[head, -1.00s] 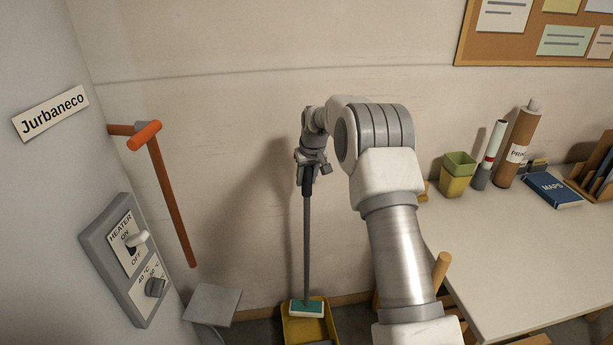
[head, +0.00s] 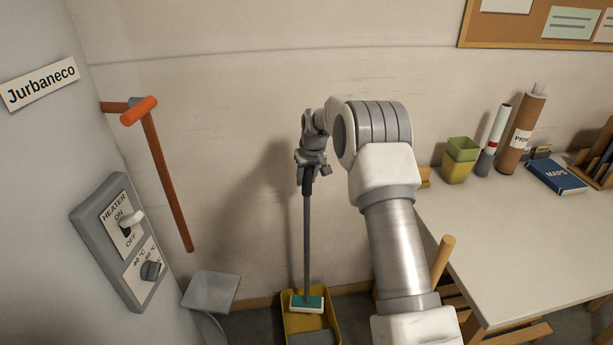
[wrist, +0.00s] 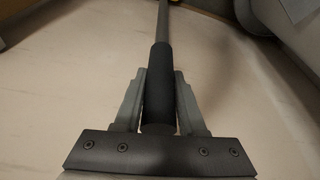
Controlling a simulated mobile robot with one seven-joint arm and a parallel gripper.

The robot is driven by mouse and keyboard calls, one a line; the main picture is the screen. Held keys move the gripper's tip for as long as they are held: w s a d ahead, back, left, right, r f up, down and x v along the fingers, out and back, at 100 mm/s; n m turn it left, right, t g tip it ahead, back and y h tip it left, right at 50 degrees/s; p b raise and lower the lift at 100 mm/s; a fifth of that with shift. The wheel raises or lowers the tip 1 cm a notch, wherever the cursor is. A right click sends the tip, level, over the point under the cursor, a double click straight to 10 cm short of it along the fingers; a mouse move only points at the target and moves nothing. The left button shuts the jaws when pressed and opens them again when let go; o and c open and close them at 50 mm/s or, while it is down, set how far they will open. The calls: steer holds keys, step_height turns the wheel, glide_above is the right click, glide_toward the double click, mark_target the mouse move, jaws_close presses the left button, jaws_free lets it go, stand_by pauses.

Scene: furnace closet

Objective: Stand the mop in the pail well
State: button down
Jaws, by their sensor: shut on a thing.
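My gripper (head: 308,172) is shut on the dark grip at the top of the mop (head: 307,240). In the wrist view, my two fingers (wrist: 160,105) press the black grip of the mop (wrist: 161,70) from both sides. The mop hangs upright, its grey pole running down to a teal and white head. The yellow pail (head: 330,322) stands on the floor by the wall. The mop head shows over the far part of the pail, within its outline; I cannot tell whether it touches the bottom. A grey part lies at the pail's near end.
At the right stands a white table (head: 500,240) with green and yellow pots (head: 458,165), tubes and a blue book (head: 556,176).

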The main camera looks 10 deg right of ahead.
steer(key=shift+f+b, duration=4.5)
steer(key=shift+f, duration=3.15)
steer(key=shift+f+b, duration=0.45)
steer(key=shift+f, duration=0.2)
steer(key=shift+c, duration=2)
jaws_free()
step_height(320, 180, up, 17)
steer(key=p, duration=0.3)
glide_above(307, 218)
steer(key=s+d, duration=0.1)
steer(key=s, duration=0.3)
steer(key=shift+f, duration=0.2)
